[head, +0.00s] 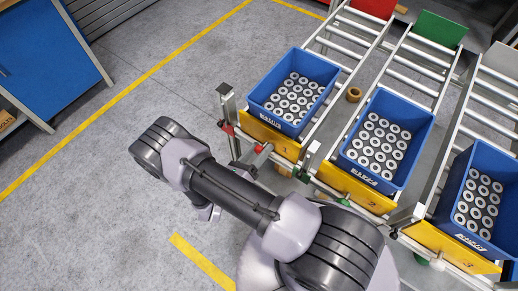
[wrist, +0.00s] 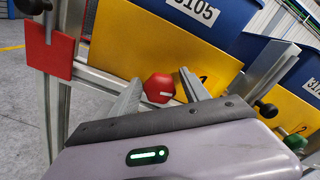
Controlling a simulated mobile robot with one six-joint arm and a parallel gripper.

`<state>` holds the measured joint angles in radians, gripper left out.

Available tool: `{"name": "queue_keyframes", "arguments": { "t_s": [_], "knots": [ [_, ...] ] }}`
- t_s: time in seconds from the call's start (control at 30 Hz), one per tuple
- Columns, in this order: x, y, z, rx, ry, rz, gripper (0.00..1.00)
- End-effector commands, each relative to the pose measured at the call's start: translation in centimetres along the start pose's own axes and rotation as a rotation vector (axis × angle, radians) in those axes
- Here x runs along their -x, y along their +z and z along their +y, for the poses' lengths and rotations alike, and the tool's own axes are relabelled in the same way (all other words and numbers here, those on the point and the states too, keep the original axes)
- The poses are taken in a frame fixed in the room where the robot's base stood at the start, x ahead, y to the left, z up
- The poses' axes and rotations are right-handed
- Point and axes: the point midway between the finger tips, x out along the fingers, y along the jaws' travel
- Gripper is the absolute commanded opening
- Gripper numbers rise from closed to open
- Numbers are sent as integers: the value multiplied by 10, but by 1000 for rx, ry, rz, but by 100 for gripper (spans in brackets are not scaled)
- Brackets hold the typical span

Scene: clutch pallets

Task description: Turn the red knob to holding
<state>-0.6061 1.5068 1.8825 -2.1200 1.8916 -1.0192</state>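The red knob (wrist: 159,87) is a hexagonal knob with a white mark pointing to the right in the wrist view. It sits on the metal rail below the yellow plate numbered 1 (wrist: 150,45). My gripper (wrist: 161,88) is open, with one finger on each side of the knob. The fingers look apart from it, though contact is hard to judge. In the head view a small red part (head: 258,148) at the front of lane 1 looks like the knob; my gripper is mostly hidden there by my arm. No position label is readable.
A red plate (wrist: 48,54) and a metal post stand left of the knob. A green knob (wrist: 295,142) sits to the right. Blue bins of rings (head: 262,88) stand on roller lanes above yellow plates. The floor at left is open.

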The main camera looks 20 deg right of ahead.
Motion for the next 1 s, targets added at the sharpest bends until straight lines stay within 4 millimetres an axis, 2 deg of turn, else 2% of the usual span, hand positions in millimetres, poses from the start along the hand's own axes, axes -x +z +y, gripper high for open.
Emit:
{"name": "queue_keyframes", "arguments": {
  "t_s": [0.07, 0.17, 0.37, 1.0],
  "knots": [
    [0, 0, 1, -25, 3, 0, 60],
    [0, 2, -1, -150, 3, 0, 60],
    [0, 3, -5, -639, 2, 1, 60],
    [179, 1, -3, -668, 2, 6, 60]
  ]
}}
